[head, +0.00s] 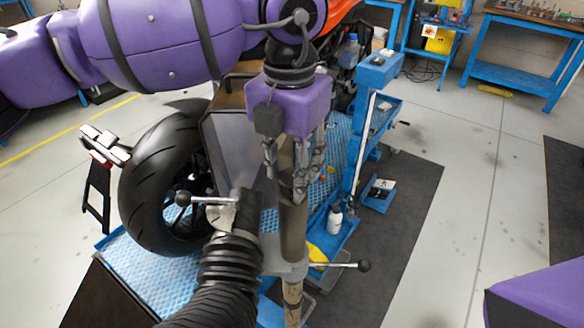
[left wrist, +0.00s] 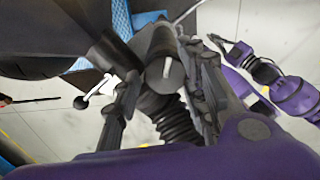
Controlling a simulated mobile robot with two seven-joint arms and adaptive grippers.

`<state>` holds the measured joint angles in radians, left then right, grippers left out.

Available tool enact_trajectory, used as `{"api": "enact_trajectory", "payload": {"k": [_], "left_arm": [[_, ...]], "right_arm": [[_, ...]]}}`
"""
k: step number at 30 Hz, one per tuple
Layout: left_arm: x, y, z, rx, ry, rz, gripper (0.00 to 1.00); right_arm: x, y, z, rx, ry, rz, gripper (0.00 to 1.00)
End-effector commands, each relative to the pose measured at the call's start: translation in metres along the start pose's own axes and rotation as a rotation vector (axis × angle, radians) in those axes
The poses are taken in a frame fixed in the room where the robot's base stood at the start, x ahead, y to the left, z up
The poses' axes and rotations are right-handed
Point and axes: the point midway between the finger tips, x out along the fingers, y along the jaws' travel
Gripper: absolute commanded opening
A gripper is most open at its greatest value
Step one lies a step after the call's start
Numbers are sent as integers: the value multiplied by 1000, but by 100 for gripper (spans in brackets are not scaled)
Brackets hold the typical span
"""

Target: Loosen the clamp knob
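Two ball-ended levers show in the head view. One knob (head: 183,198) sits on a thin lever beside the dark hose nozzle, in front of the tire. The other knob (head: 364,265) sits on a lever at a collar on the upright pole (head: 292,230). I cannot tell which is the clamp knob. My left gripper (head: 288,185) points down at the pole top, fingers apart on either side. In the left wrist view a dark round end (left wrist: 165,75) shows between the fingers; contact is unclear. My right gripper (left wrist: 228,48) appears small and unclear there.
A black corrugated hose (head: 225,275) runs up to the nozzle. A motorcycle wheel (head: 158,190) stands left on a blue lift platform (head: 135,265). A white bottle (head: 334,219) stands right of the pole. Open floor (head: 455,190) lies to the right.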

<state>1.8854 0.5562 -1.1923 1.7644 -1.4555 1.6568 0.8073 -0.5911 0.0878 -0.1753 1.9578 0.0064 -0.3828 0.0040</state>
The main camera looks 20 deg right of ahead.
Motion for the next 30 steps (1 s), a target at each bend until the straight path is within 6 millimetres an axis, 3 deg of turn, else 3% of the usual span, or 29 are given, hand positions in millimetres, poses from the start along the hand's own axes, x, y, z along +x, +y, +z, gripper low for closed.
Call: {"api": "enact_trajectory", "payload": {"k": [14,30], "left_arm": [[-8,-1,1,1,-3,-2,49],[-108,1,1,-2,-4,-1,49]], "right_arm": [[-1,0,-3,4,7,2,0],[-1,0,-3,2,6,1,0]]}}
